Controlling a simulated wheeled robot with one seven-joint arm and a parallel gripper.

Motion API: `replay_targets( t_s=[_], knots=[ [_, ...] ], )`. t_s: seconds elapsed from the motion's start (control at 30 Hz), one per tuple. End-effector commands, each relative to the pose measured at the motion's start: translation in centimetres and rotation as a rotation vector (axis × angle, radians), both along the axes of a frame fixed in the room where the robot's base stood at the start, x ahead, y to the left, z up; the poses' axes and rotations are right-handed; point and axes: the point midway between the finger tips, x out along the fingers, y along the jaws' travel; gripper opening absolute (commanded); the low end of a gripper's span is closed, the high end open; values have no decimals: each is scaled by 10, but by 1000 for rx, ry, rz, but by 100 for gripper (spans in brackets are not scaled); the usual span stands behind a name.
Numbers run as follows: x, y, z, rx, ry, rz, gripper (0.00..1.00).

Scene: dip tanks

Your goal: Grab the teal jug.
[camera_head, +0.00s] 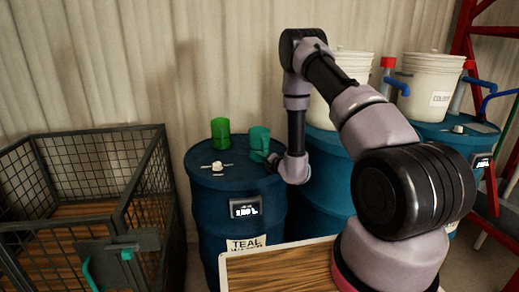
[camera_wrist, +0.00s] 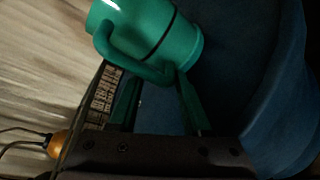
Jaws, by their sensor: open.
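The teal jug (camera_head: 259,138) stands on top of the blue drum (camera_head: 207,180), right of a green jug (camera_head: 220,129). In the wrist view the teal jug (camera_wrist: 168,28) fills the top middle, with its looped handle (camera_wrist: 122,62) turned toward my gripper. My gripper (camera_wrist: 158,84) is open, and its two fingers reach up to the lower part of the handle. I cannot tell whether the fingers touch it or straddle it. In the head view my gripper (camera_head: 272,160) is beside the teal jug, partly hidden by my wrist.
A wire-mesh crate (camera_head: 105,190) stands left of the drum. More blue drums (camera_head: 330,185) stand to the right, carrying white buckets (camera_head: 430,88). A small white fitting (camera_head: 217,167) sits on the drum lid. A corrugated wall is close behind.

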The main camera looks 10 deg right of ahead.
Motion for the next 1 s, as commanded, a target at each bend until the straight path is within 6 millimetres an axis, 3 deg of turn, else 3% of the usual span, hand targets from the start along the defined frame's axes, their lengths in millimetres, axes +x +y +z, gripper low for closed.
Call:
replay_targets(
  t_s=[0.03,0.1,0.67,0.83,1.0],
  knots=[
    [0,0,0,0,0,0,21],
    [0,0,0,0,0,0,0],
    [0,0,5,0,-1,1,0],
    [0,0,26,1,-3,-1,0],
    [1,0,61,1,-5,0,0]
  ],
)
